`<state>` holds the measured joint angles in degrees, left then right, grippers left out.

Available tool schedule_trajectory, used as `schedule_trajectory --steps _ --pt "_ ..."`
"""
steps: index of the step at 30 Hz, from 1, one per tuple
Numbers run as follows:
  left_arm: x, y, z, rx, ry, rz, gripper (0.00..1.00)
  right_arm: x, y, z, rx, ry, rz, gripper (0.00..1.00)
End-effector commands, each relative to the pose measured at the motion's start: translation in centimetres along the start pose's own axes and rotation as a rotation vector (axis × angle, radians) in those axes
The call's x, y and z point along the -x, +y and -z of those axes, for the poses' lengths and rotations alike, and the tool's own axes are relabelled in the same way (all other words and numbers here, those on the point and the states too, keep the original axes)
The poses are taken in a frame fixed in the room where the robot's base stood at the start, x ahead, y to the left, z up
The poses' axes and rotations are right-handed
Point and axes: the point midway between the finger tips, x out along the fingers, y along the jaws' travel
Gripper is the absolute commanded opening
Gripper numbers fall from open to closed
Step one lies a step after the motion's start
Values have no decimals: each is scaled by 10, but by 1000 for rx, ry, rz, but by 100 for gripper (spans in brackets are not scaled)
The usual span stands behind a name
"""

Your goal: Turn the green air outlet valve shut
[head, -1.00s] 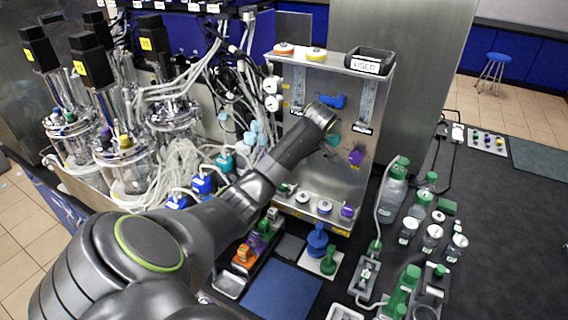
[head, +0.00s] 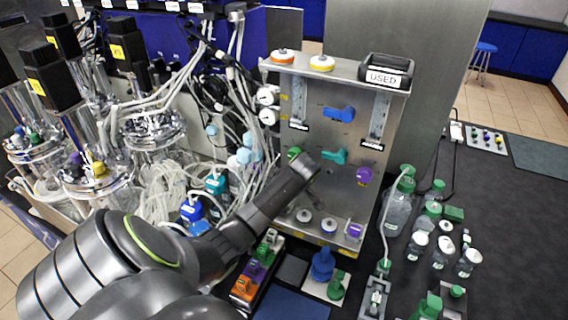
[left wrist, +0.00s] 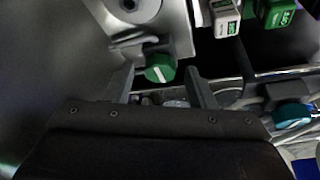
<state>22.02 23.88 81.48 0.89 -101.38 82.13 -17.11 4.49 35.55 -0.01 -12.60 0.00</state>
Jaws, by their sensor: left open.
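The green valve (head: 294,153) sits at the left of the upright metal panel (head: 318,88), partly beside my left arm's end. In the left wrist view a green knob with a white line (left wrist: 160,68) lies between the fingertips of my left gripper (left wrist: 161,72). The fingers are apart, with a gap on both sides of the knob; I cannot tell how deep it sits between them. In the head view the left fingers are hidden behind my wrist. My right gripper is not in view.
The panel also carries a blue valve (head: 340,114), a teal valve (head: 334,157) and a purple valve (head: 363,175). A black USED tray (head: 386,70) stands on top. Tubing and glass vessels crowd the left. Green-capped bottles (head: 398,212) stand at the right.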

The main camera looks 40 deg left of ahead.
Motion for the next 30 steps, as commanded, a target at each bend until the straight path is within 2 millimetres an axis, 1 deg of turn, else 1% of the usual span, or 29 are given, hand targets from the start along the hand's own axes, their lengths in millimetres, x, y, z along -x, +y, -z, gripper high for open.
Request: schedule_trajectory --steps 2,9,12,22,26,30 --pt "0 0 0 0 0 0 49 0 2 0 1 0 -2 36" --pt "0 0 0 0 0 0 18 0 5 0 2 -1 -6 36" --pt "0 0 0 0 0 0 6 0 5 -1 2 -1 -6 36" --pt "0 -1 1 -46 1 -18 6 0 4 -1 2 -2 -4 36" --pt "-1 -2 1 -110 3 -45 6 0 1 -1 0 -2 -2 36" --pt "-1 -3 1 -209 2 -86 6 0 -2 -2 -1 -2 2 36"
